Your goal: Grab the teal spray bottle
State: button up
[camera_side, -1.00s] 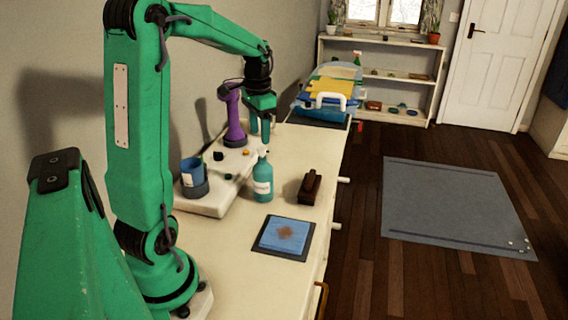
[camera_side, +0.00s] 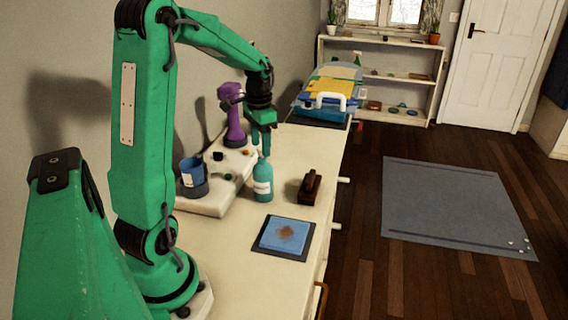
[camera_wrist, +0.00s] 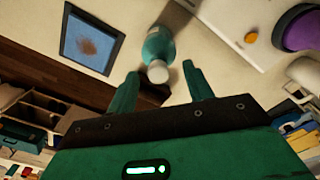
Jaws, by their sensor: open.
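The teal spray bottle (camera_side: 263,182) with a white label stands upright on the cream counter. My gripper (camera_side: 262,147) is open just above it, fingers pointing down, and its fingers overlap the bottle's top in the side view. In the wrist view the bottle (camera_wrist: 158,50) shows its pale cap between and beyond the two fingertips of my gripper (camera_wrist: 160,77). The fingers stand apart on either side of the cap. I cannot tell whether they touch the bottle.
A white board (camera_side: 205,208) left of the bottle carries a blue cup (camera_side: 193,174) and a purple object (camera_side: 235,125). A dark brush (camera_side: 310,187) lies to the right. A stained blue cloth (camera_side: 284,235) lies in front. A filled basket (camera_side: 328,92) stands at the back.

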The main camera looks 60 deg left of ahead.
aim_at(263, 171)
jog(key=shift+w+d+f, duration=0.1)
jog(key=shift+f, duration=1.95)
